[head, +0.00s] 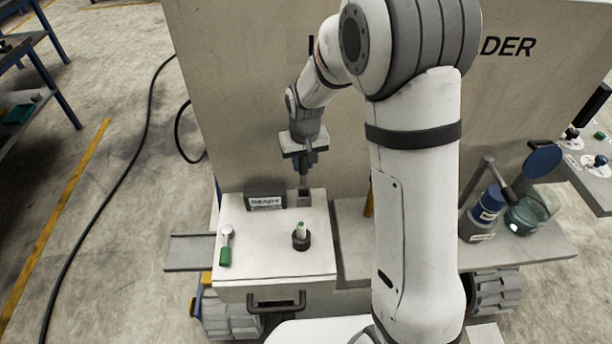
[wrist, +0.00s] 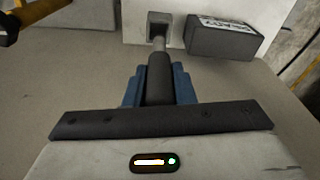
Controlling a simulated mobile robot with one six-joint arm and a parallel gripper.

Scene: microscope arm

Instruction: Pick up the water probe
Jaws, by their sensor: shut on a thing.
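My gripper (head: 303,168) points down over the back of the white bench top. In the wrist view, its blue fingers (wrist: 159,72) are shut on a dark cylindrical probe (wrist: 158,82), which I take to be the water probe. Its thin grey tip extends toward a small grey square holder (wrist: 159,28), which also shows below my gripper in the head view (head: 304,198). I cannot tell whether the tip is inside the holder or just clear of it. No marking on the probe is readable.
A dark READY sign (head: 265,201) stands close beside the holder. A green-and-white tool (head: 225,247) lies at the left, and a green-and-white piece stands in a black cup (head: 301,241). A blue-banded canister (head: 487,205) and glass jar (head: 527,212) stand right. A large panel rises behind.

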